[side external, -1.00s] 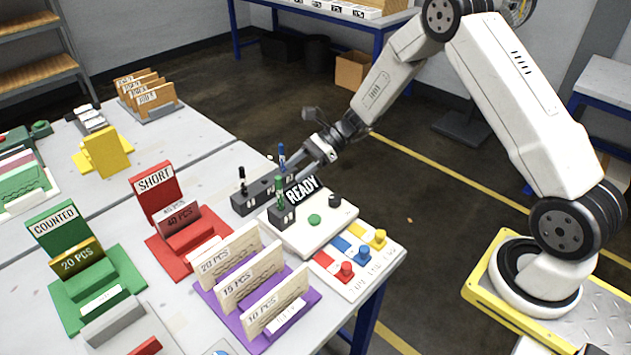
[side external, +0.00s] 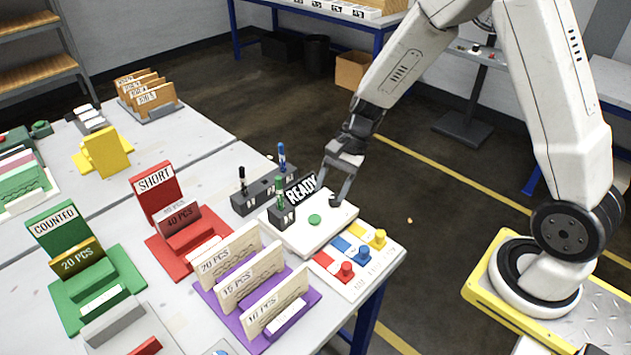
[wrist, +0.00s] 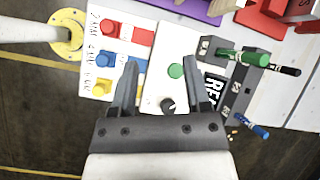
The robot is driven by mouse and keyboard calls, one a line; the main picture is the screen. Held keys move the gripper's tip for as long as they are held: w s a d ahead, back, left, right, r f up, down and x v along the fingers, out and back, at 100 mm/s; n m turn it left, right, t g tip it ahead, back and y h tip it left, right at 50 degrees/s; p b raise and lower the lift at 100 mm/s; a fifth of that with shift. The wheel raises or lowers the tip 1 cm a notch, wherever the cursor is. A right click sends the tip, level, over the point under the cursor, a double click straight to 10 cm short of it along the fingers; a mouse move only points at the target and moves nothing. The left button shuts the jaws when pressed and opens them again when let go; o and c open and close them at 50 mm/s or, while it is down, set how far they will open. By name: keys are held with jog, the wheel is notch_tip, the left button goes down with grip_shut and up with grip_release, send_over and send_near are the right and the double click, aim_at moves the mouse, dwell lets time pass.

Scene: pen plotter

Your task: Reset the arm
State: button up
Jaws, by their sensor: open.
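My gripper (side external: 335,180) is open and empty above the white plotter panel (side external: 292,238). In the wrist view my gripper (wrist: 158,75) has its two fingers spread, with a black knob (wrist: 168,105) and a green button (wrist: 176,71) showing between them. The green button (side external: 314,220) also shows in the side view, in front of the READY sign (side external: 301,190). The black knob (side external: 335,200) is close to the fingertips in the side view; I cannot tell whether they touch it.
Red, blue and yellow knobs (side external: 362,256) sit on a board at the table's front edge. A purple rack (side external: 257,305) of labelled cards stands nearby.

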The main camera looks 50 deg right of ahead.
jog(key=s+d+r+n+t+h, duration=0.2)
jog(key=s+n+h, duration=0.4)
jog(key=s+n, duration=0.4)
jog(key=shift+s+d+r+n+t+h, duration=0.2)
jog(key=shift+d+r+n+t+h, duration=0.35)
jog(key=shift+r+n, duration=0.8)
